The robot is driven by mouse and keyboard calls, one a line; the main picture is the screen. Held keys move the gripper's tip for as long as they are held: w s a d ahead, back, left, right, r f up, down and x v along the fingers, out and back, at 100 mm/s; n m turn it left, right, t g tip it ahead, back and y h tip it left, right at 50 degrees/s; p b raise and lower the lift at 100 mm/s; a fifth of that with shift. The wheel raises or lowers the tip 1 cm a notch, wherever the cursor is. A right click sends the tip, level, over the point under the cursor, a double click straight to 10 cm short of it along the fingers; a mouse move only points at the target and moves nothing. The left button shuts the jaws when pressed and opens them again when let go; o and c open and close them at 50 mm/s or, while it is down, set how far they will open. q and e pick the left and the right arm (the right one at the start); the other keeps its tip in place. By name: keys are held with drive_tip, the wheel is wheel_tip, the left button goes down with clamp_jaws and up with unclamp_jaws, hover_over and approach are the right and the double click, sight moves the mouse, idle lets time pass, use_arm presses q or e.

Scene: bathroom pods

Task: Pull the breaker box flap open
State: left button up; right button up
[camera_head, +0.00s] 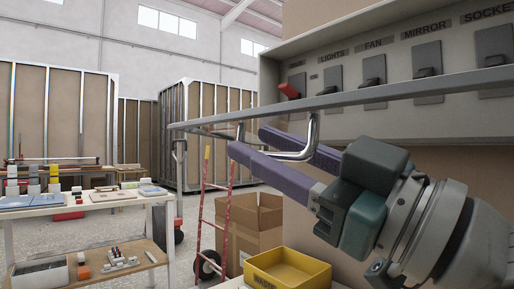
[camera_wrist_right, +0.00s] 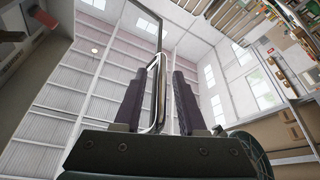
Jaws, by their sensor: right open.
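The grey breaker box (camera_head: 341,122) is at the upper right in the head view, with its row of switches exposed. Its flap (camera_head: 405,92) shows nearly edge-on as a thin grey strip across the front of the switches, reaching out to the left. A bent metal handle (camera_head: 311,135) hangs below the flap. My right gripper (camera_head: 245,140) is open, its two purple fingers on either side of the handle. In the right wrist view the handle (camera_wrist_right: 157,92) stands between the dark fingers (camera_wrist_right: 158,72), with gaps visible. My left gripper is out of view.
A yellow bin (camera_head: 287,272) and an open cardboard box (camera_head: 250,220) stand below the gripper. A red ladder-like hand truck (camera_head: 228,205) is beside the box. A cluttered workbench (camera_head: 100,200) stands at the left. Open floor shows behind.

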drive_tip(key=b+v, duration=0.1)
drive_tip(key=v, duration=0.9)
